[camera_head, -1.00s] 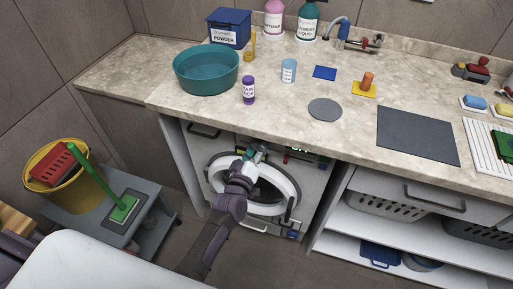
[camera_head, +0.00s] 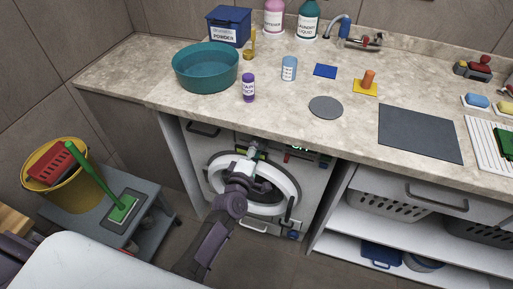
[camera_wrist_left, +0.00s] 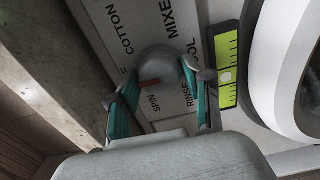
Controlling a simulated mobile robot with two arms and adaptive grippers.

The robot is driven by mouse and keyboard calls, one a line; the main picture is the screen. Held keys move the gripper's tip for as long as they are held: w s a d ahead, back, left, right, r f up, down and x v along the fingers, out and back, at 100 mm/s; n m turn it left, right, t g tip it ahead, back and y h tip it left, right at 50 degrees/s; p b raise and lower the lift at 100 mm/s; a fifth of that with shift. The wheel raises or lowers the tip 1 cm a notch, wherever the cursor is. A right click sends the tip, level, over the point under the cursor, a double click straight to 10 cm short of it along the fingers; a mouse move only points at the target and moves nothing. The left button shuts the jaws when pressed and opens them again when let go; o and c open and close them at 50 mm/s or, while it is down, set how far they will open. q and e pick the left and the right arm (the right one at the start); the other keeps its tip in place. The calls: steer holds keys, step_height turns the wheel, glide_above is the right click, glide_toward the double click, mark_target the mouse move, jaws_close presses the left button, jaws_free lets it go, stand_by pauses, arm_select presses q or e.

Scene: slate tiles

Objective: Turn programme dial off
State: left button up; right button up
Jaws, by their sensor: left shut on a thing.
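The programme dial (camera_wrist_left: 161,70) is a round grey knob with a red mark, on the white front panel of the washing machine (camera_head: 318,181). In the left wrist view, the printed words COTTON, MIXED, COOL, RINSE and SPIN surround it; I see no OFF label, and the red mark lies on the side near SPIN. My left gripper (camera_wrist_left: 160,88) has its teal-padded fingers on both sides of the dial and is shut on it. In the head view, my left gripper (camera_head: 254,151) is at the top of the machine's front and hides the dial. My right gripper is not in view.
The countertop (camera_head: 290,110) overhangs close above the panel. The round door (camera_head: 291,178) is just below my gripper. A yellow-green panel (camera_wrist_left: 226,60) sits beside the dial. A grey trolley (camera_head: 150,205) with a yellow bucket (camera_head: 72,192) stands at left.

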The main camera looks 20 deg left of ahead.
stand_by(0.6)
arm_select(q)
steer(key=o, duration=1.2)
steer(key=s, duration=1.2)
steer(key=shift+a, duration=0.2)
